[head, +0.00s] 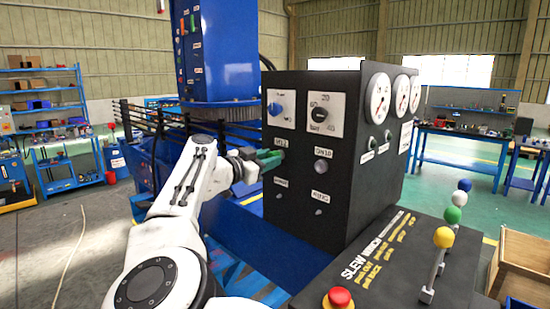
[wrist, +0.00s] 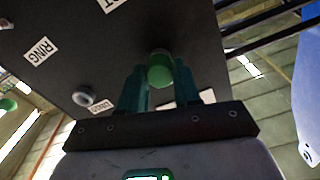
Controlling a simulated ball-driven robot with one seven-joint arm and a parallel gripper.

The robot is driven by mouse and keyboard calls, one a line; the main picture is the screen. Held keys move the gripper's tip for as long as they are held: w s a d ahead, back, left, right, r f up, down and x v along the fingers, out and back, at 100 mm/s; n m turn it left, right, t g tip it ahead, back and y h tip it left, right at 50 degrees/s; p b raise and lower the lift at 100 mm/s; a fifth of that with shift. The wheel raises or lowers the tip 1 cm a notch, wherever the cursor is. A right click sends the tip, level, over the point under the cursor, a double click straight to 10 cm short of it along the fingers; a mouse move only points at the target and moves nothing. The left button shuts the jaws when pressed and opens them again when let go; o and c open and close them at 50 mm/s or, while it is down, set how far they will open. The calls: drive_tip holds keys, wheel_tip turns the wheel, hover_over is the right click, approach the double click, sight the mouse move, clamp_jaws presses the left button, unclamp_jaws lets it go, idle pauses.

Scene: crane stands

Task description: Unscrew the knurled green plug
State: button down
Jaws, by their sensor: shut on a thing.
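The green plug (wrist: 160,68) sticks out from the face of the dark panel (head: 332,225) and shows as a round green end in the wrist view. My gripper (wrist: 158,82) has one dark teal finger on each side of the plug and is shut on it. In the head view my gripper (head: 277,157) reaches the panel's left part, just below a small white label.
A grey round fitting (head: 321,166) sits right of my gripper on the panel. Knobs and dials are above. A console (head: 400,262) with a red button (head: 340,298) and coloured levers stands front right. Dark rails (head: 150,118) run close behind my arm.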

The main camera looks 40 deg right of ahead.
drive_tip(key=n, duration=0.5)
drive_tip(key=shift+a, duration=0.1)
drive_tip(key=n, duration=0.5)
drive_tip(key=c, duration=0.7)
unclamp_jaws()
drive_tip(key=shift+c, duration=0.8)
